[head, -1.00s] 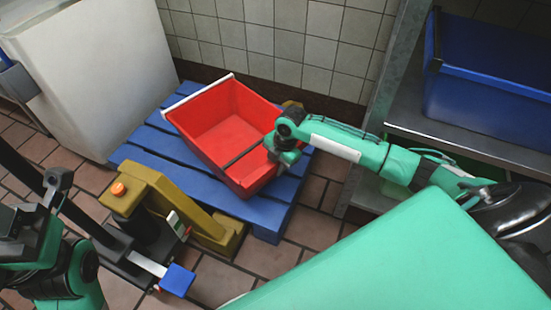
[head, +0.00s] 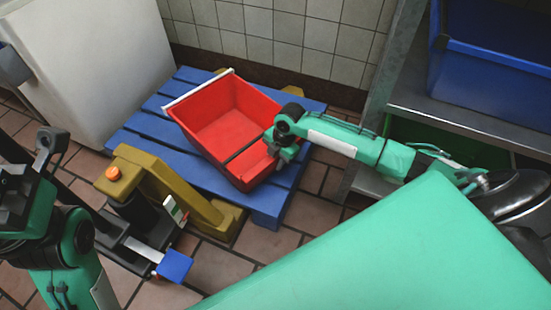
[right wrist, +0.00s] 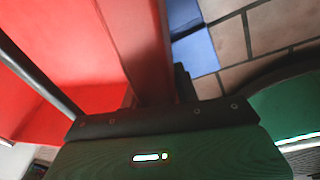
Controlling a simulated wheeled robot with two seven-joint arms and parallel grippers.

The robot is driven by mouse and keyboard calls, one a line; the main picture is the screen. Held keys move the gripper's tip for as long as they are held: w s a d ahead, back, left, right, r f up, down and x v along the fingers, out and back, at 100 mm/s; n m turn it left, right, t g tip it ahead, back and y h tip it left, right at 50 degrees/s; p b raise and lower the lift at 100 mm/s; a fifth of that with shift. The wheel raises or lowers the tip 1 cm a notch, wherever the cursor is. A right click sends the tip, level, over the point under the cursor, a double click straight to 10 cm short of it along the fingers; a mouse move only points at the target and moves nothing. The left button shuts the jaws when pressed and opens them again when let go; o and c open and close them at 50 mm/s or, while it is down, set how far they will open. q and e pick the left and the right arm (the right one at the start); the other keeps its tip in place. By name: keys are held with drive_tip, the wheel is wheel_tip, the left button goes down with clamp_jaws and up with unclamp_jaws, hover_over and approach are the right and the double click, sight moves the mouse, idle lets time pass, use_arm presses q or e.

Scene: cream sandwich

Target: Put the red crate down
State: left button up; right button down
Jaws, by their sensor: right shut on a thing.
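The red crate (head: 226,134) is open and empty, with a white strip along its far left rim and a dark bar across its near end. It is over the blue slatted pallet (head: 146,140); I cannot tell whether its underside touches the slats. My right gripper (head: 279,150) is shut on the crate's near right wall. In the right wrist view the crate (right wrist: 75,55) fills the upper left, its wall running into my jaws. The pallet (right wrist: 195,53) shows beyond it.
A yellow pallet jack (head: 150,182) stands before the pallet. A large white container (head: 100,60) is at the left. A steel shelf (head: 455,112) with a blue bin (head: 490,65) stands at the right. The tiled wall (head: 300,40) closes off the back.

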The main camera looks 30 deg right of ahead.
drive_tip(key=c, duration=1.5)
unclamp_jaws()
drive_tip(key=shift+f, duration=0.1)
drive_tip(key=o, duration=0.5)
drive_tip(key=shift+c, duration=0.2)
